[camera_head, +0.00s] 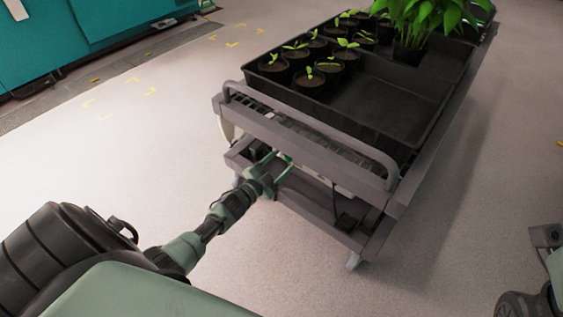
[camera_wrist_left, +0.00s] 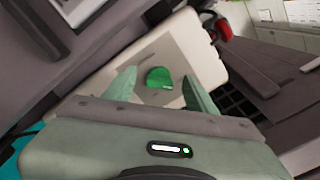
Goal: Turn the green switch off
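Whether the fingers touch the panel is unclear. In the head view the left gripper (camera_head: 279,163) reaches under the handle end of the grey cart (camera_head: 300,143), and the switch is hidden there. My right gripper is not in view; only part of my right arm shows at the lower right.
A red knob or button (camera_wrist_left: 224,30) sits near the panel's edge. The cart's handle bar (camera_head: 310,122) is just above my left gripper. A black tray (camera_head: 380,138) with potted seedlings is on top. Open floor lies left and right of the cart; teal cabinets (camera_head: 120,20) stand behind.

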